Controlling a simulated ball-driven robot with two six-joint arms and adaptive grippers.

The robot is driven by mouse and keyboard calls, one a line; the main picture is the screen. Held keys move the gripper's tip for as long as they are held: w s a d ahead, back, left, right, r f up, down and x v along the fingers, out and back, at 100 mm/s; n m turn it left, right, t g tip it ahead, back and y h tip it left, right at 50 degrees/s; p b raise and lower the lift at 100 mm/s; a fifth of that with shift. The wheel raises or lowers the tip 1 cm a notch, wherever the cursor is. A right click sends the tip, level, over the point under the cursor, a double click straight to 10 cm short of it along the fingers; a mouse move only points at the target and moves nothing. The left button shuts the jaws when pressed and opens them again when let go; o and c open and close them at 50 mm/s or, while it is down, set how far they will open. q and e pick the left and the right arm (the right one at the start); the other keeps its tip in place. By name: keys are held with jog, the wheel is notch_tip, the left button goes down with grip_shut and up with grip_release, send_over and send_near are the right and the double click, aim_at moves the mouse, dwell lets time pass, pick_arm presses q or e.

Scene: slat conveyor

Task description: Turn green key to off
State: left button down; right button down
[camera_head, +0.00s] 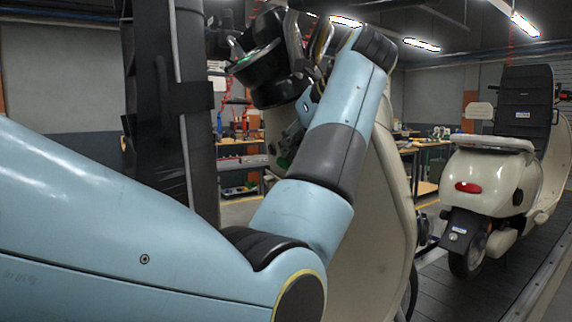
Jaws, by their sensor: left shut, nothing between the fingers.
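A cream scooter body (372,215) stands close ahead, partly behind my left arm. My right gripper is not in view.
A tall dark upright (165,120) stands left of the scooter. A second cream scooter (490,180) stands on the slat conveyor (450,290) at the right. Workbenches (425,160) with tools are behind. My left arm covers much of the lower left.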

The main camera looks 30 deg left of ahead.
pick_arm(q)
jog(key=shift+a+f, duration=0.1)
jog(key=shift+f, duration=0.2)
dwell(0.4)
jog(key=shift+f+b, duration=0.15)
jog(key=shift+b, duration=0.2)
jog(key=shift+s+a+f+b, duration=0.1)
jog(key=shift+f+b, duration=0.2)
jog(key=shift+f, duration=0.1)
dwell(0.8)
